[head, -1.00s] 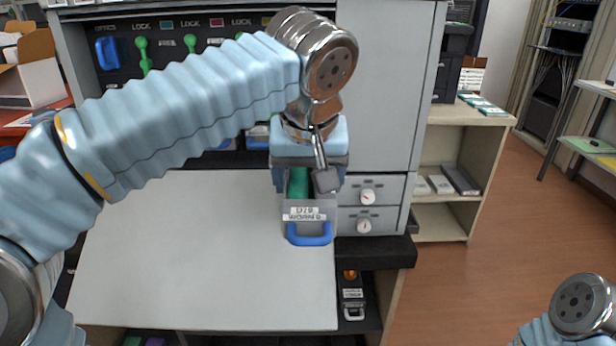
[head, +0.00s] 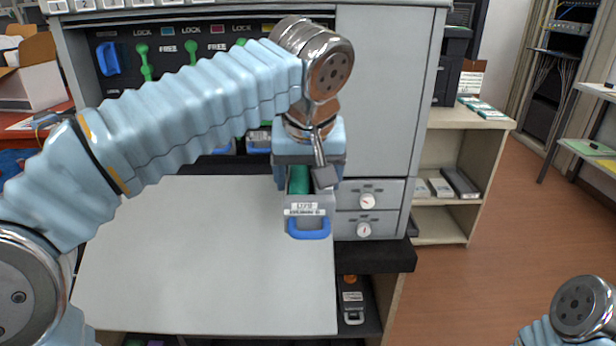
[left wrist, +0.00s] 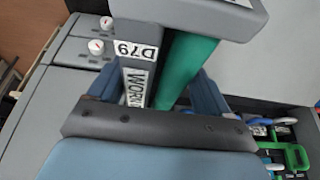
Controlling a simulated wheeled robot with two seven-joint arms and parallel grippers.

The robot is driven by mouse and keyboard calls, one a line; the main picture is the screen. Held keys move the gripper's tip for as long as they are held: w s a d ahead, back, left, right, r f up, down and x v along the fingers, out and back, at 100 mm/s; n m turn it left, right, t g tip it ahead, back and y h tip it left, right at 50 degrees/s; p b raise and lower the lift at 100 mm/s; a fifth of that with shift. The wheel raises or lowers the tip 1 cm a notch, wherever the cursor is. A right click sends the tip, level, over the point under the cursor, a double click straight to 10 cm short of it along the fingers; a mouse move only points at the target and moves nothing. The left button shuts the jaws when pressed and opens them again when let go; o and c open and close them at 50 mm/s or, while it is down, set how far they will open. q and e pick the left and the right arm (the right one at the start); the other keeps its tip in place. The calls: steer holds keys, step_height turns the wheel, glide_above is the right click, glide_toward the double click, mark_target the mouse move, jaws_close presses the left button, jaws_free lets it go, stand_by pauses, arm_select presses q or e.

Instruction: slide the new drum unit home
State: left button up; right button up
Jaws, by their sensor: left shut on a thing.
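The new drum unit (head: 297,212) is a grey box with a green roller, a white label and a blue handle at its near end. My left gripper (head: 308,172) is shut on it from above and holds it over the right edge of the pale flat panel (head: 200,260), in front of the machine. The left wrist view shows the drum unit's green roller (left wrist: 187,65) and D79 label between the dark blue fingers. My arm and gripper hide the slot area behind the unit's far end. My right gripper is out of view; only part of its arm shows at lower right.
The machine front has a black strip with green levers (head: 143,62), a blue lever (head: 107,59) and LOCK and FREE marks. Two grey drawers with white dials (head: 367,201) stand close right of the unit. A shelf (head: 440,225) is farther right.

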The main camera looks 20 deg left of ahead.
arm_select(q)
steer(key=shift+w+a, duration=0.2)
steer(key=shift+w, duration=0.45)
steer(key=shift+w+a, duration=0.2)
steer(key=shift+w, duration=0.4)
steer(key=o, duration=1.7)
steer(key=shift+c, duration=0.2)
steer(key=shift+s+d+f, duration=0.1)
steer(key=shift+f, duration=0.05)
steer(key=shift+s+d+b, duration=0.15)
steer(key=shift+s+b, duration=0.15)
steer(key=shift+s, duration=0.3)
steer(key=shift+s+d+b, duration=0.15)
steer(key=shift+s+d, duration=0.05)
steer(key=shift+s, duration=0.45)
steer(key=shift+s+d+b, duration=0.15)
steer(key=shift+s, duration=0.45)
steer(key=shift+s+p+v, duration=0.2)
steer(key=shift+p+v, duration=0.1)
steer(key=shift+v, duration=1.7)
steer(key=shift+s+p+v, duration=0.2)
steer(key=shift+p+v, duration=0.1)
steer(key=shift+v, duration=1.75)
